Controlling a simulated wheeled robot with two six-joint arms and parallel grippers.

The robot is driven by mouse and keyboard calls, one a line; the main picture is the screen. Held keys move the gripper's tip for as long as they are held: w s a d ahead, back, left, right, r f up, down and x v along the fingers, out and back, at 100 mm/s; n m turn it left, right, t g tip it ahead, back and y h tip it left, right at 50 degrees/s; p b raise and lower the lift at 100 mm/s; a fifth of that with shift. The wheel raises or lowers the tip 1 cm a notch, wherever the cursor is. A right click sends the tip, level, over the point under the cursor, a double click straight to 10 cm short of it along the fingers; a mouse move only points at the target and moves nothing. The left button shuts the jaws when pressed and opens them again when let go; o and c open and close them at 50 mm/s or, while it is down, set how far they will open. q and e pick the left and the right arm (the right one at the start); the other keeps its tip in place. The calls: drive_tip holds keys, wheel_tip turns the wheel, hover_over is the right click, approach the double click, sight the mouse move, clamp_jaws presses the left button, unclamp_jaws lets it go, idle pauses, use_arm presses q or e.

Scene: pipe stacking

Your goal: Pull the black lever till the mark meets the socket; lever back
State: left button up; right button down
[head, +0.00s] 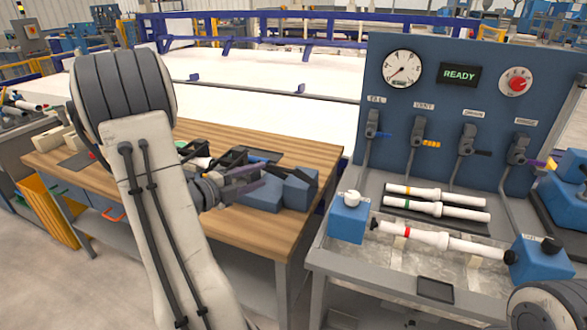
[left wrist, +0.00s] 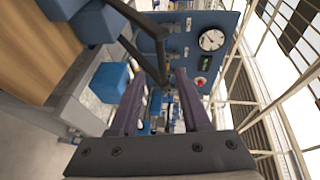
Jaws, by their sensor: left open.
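The black-handled lever (head: 483,153) is the third from the left on the blue panel, its arm hanging down. In the lower bed, a white pipe (head: 470,245) with a red mark (head: 408,232) lies between a left blue block (head: 349,218) and a right blue block (head: 541,260). I cannot tell which joint is the socket. My left gripper (head: 255,180) is open and empty over the wooden table, left of the panel and well apart from the levers. Its spread fingers show in the left wrist view (left wrist: 158,105). My right gripper is not visible.
The panel (head: 440,110) carries a gauge (head: 403,68), a READY display (head: 458,74), a red knob (head: 515,81) and other levers. Two white pipes (head: 440,200) lie on a dark rack below. Blue blocks (head: 280,190) stand on the wooden table (head: 240,228) near my left gripper.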

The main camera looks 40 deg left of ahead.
sight(276, 169)
use_arm(q)
drive_tip(key=x, duration=0.3)
drive_tip(key=p+x, duration=0.1)
drive_tip(key=x, duration=0.2)
drive_tip(key=p+x, duration=0.1)
drive_tip(key=x, duration=0.2)
drive_tip(key=shift+w+d+r, duration=0.2)
drive_tip(key=shift+w+d, duration=0.1)
drive_tip(key=shift+w+f, duration=0.15)
drive_tip(key=shift+w, duration=0.3)
clamp_jaws()
idle(0.7)
